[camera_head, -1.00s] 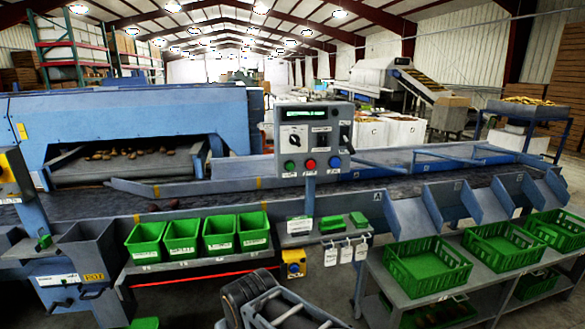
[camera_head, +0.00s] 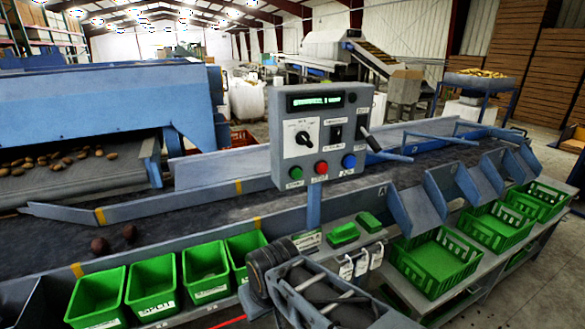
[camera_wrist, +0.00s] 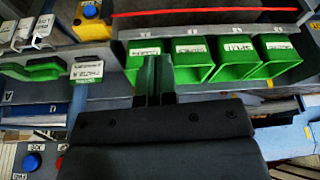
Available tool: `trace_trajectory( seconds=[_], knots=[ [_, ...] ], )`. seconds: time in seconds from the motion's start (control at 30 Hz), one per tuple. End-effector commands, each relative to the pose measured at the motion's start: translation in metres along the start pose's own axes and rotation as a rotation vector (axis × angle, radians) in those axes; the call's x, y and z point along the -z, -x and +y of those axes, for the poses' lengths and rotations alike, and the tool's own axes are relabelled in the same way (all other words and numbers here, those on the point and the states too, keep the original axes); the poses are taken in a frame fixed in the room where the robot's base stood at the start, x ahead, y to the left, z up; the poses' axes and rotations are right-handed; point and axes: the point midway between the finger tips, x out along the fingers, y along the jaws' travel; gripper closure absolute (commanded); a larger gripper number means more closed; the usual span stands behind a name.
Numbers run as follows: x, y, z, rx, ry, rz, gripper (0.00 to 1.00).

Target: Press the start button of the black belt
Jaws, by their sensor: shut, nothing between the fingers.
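The grey control panel (camera_head: 320,130) stands on a post at the near edge of the black belt (camera_head: 200,220). Its lower row has a green button (camera_head: 296,173), a red button (camera_head: 321,167) and a blue button (camera_head: 349,161); their labels are too small to read surely. Above them are a rotary switch (camera_head: 302,138) and a lit display. In the wrist view my gripper (camera_wrist: 155,62) is shut and empty, with green bins beyond its fingertips. The panel's blue button (camera_wrist: 32,161) shows at that view's lower left; the green button is not visible there. The fingers are apart from the panel.
Green bins (camera_head: 152,288) line the belt's front at left; green crates (camera_head: 440,262) stand on a shelf at right. Small green trays (camera_head: 343,234) and hanging tags lie below the panel. A black lever (camera_head: 368,138) sticks out at the panel's right side. Two dark potatoes (camera_head: 130,232) lie on the belt.

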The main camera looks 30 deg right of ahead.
Motion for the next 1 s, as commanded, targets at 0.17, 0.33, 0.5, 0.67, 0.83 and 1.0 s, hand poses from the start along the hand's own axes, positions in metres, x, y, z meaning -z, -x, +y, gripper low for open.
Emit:
trace_trajectory(
  seconds=[0.17,0.33,0.5,0.67,0.83,1.0],
  knots=[
    [0.000,0.000,0.000,0.000,0.000,0.000,1.00],
    [0.002,0.001,0.001,0.006,-0.016,-0.001,1.00],
    [0.032,0.014,0.019,0.083,-0.216,-0.006,1.00],
    [0.085,0.035,0.070,0.230,-0.563,0.051,1.00],
    [0.126,0.055,0.138,0.358,-0.851,0.170,1.00],
    [0.143,0.071,0.192,0.432,-1.020,0.278,1.00]
  ],
)
